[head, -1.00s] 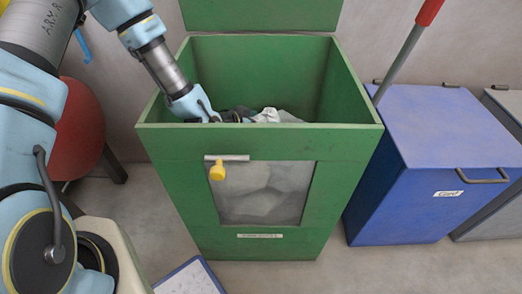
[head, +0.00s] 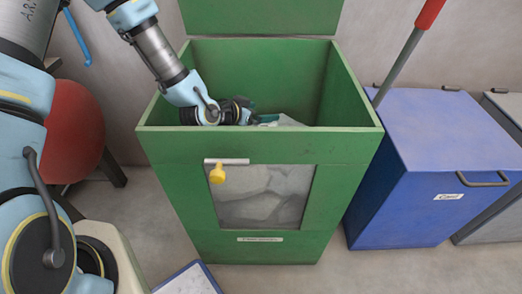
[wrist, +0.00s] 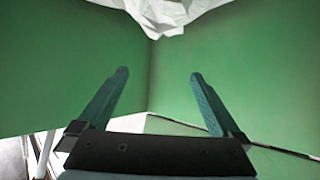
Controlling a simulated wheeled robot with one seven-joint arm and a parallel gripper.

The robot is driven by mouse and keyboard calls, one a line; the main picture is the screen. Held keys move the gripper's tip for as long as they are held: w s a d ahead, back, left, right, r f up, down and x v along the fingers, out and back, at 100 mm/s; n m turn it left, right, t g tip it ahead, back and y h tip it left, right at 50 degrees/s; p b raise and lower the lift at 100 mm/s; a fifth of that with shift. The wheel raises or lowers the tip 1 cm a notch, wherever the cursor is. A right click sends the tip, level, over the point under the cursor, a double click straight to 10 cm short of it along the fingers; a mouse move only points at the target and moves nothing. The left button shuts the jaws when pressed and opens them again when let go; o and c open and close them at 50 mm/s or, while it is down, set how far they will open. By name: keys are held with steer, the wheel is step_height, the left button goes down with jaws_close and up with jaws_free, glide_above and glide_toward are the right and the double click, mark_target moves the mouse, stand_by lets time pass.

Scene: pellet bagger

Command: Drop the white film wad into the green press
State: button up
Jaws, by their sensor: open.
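The green press (head: 270,140) stands open in the middle of the head view, its lid raised at the back. My gripper (head: 264,118) reaches in over its left side, with the fingers just inside the opening. In the wrist view my gripper (wrist: 158,75) is open, with nothing between its two teal fingers. White crumpled film (wrist: 172,12) shows beyond the fingertips in the wrist view, apart from them. A pale patch of it (head: 289,119) shows inside the press in the head view, mostly hidden by the front wall. I cannot tell the wad's edges from other film.
The press's front window (head: 262,198) shows crumpled grey-white film inside, with a yellow knob (head: 217,174) at its upper left. A blue lidded bin (head: 440,135) stands to the right, with a red-handled pole (head: 410,45) beside it. A red chair (head: 72,135) is at left.

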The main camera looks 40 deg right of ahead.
steer(key=shift+r, duration=2.8)
